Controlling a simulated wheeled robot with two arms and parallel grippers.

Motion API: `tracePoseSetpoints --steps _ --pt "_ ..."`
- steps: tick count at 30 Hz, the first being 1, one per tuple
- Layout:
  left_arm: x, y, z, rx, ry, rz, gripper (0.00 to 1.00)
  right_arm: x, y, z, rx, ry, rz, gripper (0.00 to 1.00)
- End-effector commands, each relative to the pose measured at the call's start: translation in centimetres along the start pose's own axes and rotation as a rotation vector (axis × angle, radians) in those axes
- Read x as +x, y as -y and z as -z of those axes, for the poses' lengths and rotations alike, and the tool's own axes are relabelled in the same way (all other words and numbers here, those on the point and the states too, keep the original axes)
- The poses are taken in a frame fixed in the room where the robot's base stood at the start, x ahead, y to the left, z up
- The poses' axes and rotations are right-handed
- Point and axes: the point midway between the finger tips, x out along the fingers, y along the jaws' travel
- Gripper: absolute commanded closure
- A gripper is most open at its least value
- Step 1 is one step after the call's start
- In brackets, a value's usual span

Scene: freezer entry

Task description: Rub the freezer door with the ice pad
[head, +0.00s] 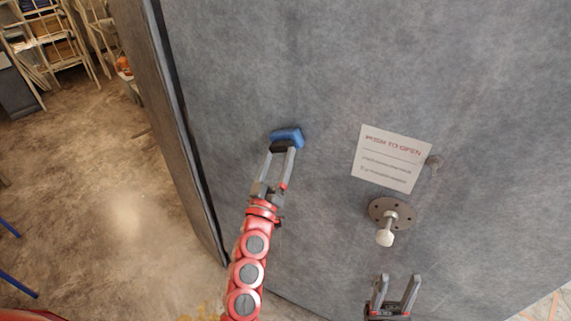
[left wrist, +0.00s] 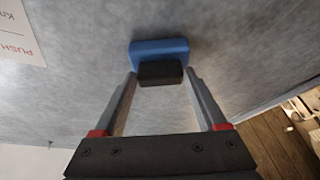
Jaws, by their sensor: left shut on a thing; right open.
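The grey freezer door (head: 300,60) fills most of the head view. The ice pad (head: 289,135) is a blue block with a black grip, and it lies against the door's surface left of the sign. My left gripper (head: 283,150) is shut on the pad's black grip. In the left wrist view the blue pad (left wrist: 158,52) appears flat against the grey door, with the black grip (left wrist: 160,73) between the fingers. My right gripper (head: 398,279) is open and empty, low in the head view, below the door's push knob.
A white "PUSH TO OPEN" sign (head: 391,158) is on the door. Below it, a round plate with a white-tipped push knob (head: 385,237) sticks out. The door's dark left edge (head: 185,130) borders a brown floor with metal shelving (head: 50,40).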

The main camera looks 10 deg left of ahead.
Motion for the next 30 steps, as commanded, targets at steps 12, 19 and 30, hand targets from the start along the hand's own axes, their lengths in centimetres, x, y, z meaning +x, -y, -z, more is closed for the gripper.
tracePoseSetpoints --steps 12,19,30 --pt "-0.1 0.2 0.1 0.001 0.001 -0.001 0.7 -0.1 0.0 0.0 0.0 0.0 0.0 0.5" --pt "-1.9 0.2 0.8 0.001 0.002 0.0 0.7 -0.3 0.0 0.0 0.0 0.0 0.0 0.5" --pt "-5.4 0.3 2.2 0.002 0.002 0.0 0.7 -1.0 0.1 -0.2 0.0 0.0 0.0 0.5"
